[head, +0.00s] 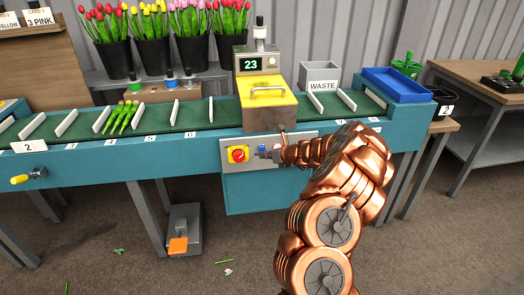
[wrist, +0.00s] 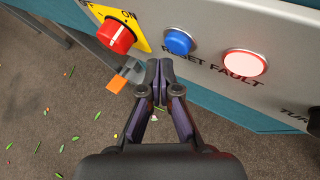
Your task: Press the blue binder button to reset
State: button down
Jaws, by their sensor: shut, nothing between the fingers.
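The blue reset button (wrist: 178,41) is on the grey control panel (wrist: 285,38) in the wrist view, with the label RESET FAULT below it. My gripper (wrist: 160,66) is shut and empty, its fingertips a little below and left of the blue button in the picture. I cannot tell whether they touch the panel. In the head view my copper arm reaches to the panel (head: 309,135), and my gripper (head: 266,154) is beside the red knob. The blue button (head: 261,148) is only partly visible there. The binder (head: 268,98) is yellow, with a display reading 23.
A red knob (wrist: 117,35) on a yellow plate is left of the blue button, and a lit pinkish-red button (wrist: 244,65) is right of it. A green belt (head: 205,120) carries white dividers and a tulip bunch (head: 121,117). A foot pedal (head: 182,233) stands on the floor.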

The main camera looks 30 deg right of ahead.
jog(key=shift+w, duration=0.1)
dwell(0.7)
jog(key=shift+w+d+p, duration=0.15)
jog(key=shift+w+p, duration=0.15)
jog(key=shift+p, duration=0.1)
jog(key=shift+w+d+p, duration=0.2)
jog(key=shift+w+p, duration=0.1)
jog(key=shift+w, duration=0.1)
dwell(0.7)
jog(key=shift+s, duration=0.2)
jog(key=shift+s+a, duration=0.3)
jog(key=shift+s, duration=0.3)
dwell(0.3)
jog(key=shift+s+a, duration=0.35)
jog(key=shift+s, duration=0.4)
jog(key=shift+s+a, duration=0.3)
jog(key=shift+s, duration=0.5)
jog(key=shift+s+a, duration=0.35)
jog(key=shift+s, duration=0.4)
